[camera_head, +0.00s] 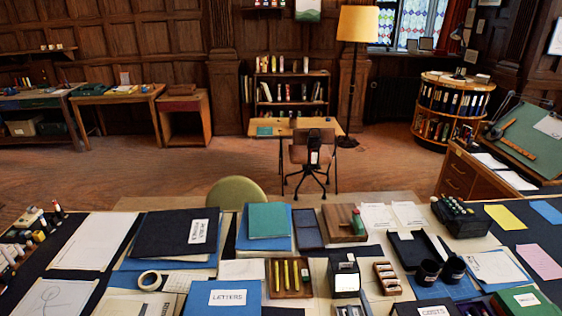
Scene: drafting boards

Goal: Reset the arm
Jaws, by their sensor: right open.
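I cannot make out either of my arms or grippers in the head view. The task names no object. A desk (230,270) covered with drafting and office items fills the lower part of the view. On it lie a blue folder labelled LETTERS (222,298), a dark folder with a white label (175,233), a green book (269,220) on a blue one, and a wooden tray with yellow pencils (289,278). Two dark cups (428,272) stand at the right.
A green chair back (237,193) rises behind the desk. Farther back are a small table (293,126) with a swivel chair (310,155), a bookcase (290,90), a floor lamp (357,24) and a round bookshelf (452,105). Open floor (120,175) lies at the left.

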